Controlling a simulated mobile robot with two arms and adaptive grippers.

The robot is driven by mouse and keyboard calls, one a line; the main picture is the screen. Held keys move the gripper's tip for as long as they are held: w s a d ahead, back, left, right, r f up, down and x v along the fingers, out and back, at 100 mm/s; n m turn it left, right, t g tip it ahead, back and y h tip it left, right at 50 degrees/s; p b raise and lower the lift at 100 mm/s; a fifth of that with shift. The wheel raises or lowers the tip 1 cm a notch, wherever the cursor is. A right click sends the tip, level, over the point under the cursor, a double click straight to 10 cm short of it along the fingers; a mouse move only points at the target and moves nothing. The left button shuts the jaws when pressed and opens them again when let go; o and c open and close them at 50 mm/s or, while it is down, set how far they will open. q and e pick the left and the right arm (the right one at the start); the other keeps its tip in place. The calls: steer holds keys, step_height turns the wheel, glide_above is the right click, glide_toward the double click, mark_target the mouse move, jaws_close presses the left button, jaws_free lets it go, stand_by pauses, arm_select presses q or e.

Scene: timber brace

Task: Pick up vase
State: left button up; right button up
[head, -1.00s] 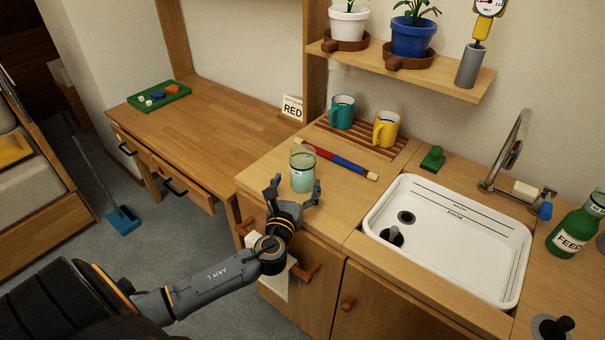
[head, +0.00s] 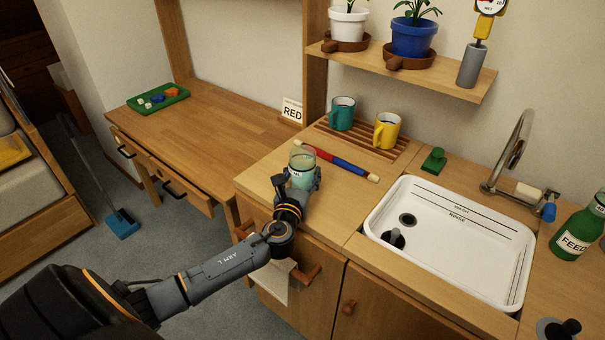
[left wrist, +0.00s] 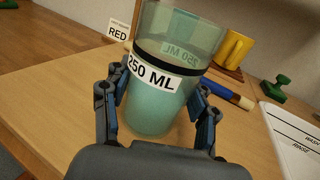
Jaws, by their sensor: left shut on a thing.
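The vase is a clear glass vessel (head: 302,165) with pale green liquid and a dark band. It stands upright on the counter near its front left edge. In the left wrist view the vase (left wrist: 158,95) fills the middle and its label reads "250 ML". My left gripper (head: 298,184) is shut on the vase, with one finger on each side of it. Its fingers (left wrist: 158,112) also show in the left wrist view. Whether the vase's base touches the counter is hidden behind the gripper. My right gripper is not in view.
A red and blue rod (head: 340,162) lies just behind the vase. A teal mug (head: 342,113) and a yellow mug (head: 387,130) stand on a slatted rack. A white sink basin (head: 510,276) is to the right. A green tray (head: 184,96) sits on the lower desk at left.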

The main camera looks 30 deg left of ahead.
mark_target(290, 155)
arm_select(q)
steer(key=shift+r, duration=0.1)
steer(key=shift+r, duration=0.45)
step_height(290, 155, up, 3)
steer(key=shift+f+p, duration=0.15)
steer(key=shift+p, duration=0.4)
steer(key=s+r+p, duration=0.1)
steer(key=s+r, duration=0.4)
steer(key=shift+a+r+p, duration=0.1)
steer(key=shift+r+p, duration=0.2)
steer(key=shift+p, duration=0.05)
steer(key=s+r, duration=0.3)
steer(key=s, duration=0.6)
steer(key=shift+a+r, duration=0.15)
steer(key=shift+r, duration=0.25)
